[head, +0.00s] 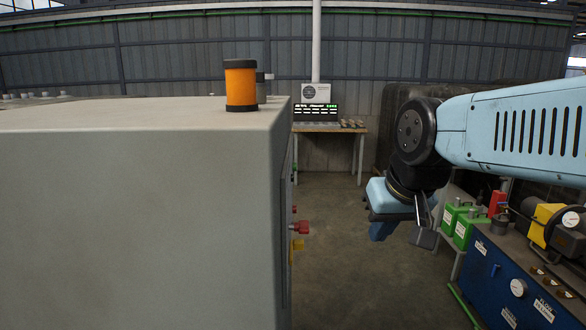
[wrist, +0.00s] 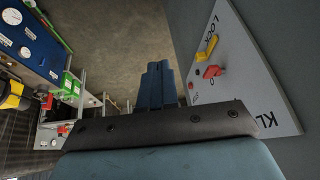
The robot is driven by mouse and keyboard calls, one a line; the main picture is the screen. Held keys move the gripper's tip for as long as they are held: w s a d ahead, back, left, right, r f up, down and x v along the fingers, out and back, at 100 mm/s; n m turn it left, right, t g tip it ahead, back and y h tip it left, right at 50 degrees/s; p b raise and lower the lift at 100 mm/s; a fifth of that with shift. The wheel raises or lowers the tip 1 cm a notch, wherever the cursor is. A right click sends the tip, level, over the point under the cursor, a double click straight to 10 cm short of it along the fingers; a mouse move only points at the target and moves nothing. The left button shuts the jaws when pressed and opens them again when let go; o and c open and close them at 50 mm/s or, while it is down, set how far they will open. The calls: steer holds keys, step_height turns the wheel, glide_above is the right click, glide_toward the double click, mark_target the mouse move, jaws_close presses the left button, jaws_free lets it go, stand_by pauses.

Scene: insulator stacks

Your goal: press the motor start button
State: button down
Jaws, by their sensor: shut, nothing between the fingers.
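The grey cabinet (head: 140,220) fills the left of the head view. Its right side face is seen edge-on, with red knobs (head: 299,228) and a yellow one (head: 297,245) sticking out. In the wrist view a pale panel (wrist: 262,105) marked LOCK and KL carries a yellow handle (wrist: 207,47), a red handle (wrist: 212,71) and a small red part (wrist: 190,86). I cannot tell which control is the motor start button. My gripper (wrist: 158,68) is shut and empty, left of the panel in the wrist view and apart from it. In the head view it (head: 381,232) hangs right of the cabinet.
An orange beacon (head: 241,85) stands on the cabinet top. A blue bench (head: 510,285) with gauges stands at the right, with green cans (head: 468,228) behind it. A table (head: 345,130) with a display is at the back. Floor (head: 340,285) between cabinet and bench is clear.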

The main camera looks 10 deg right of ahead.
steer(key=w+a+m+y, duration=0.4)
steer(key=w+m, duration=0.1)
steer(key=w, duration=0.3)
steer(key=m+t+y, duration=0.3)
steer(key=m+y, duration=0.2)
steer(key=m, duration=0.7)
glide_toward(295, 167)
steer(key=s+f, duration=0.3)
steer(key=s, duration=0.2)
steer(key=w+d+f+m+t+h, duration=0.1)
steer(key=w+d+m+t, duration=0.2)
steer(key=w+d+m, duration=0.3)
steer(key=w+d, duration=0.1)
steer(key=w, duration=0.1)
steer(key=shift+w+f+t, duration=0.25)
steer(key=shift+f+t, duration=0.05)
steer(key=shift+f, duration=0.05)
steer(key=shift+a, duration=0.1)
steer(key=w+a, duration=0.1)
steer(key=a, duration=0.7)
steer(key=shift+w+a, duration=0.25)
steer(key=shift+w, duration=0.1)
steer(key=shift+a, duration=0.2)
steer(key=shift+w+a+r, duration=0.1)
steer(key=shift+a, duration=0.15)
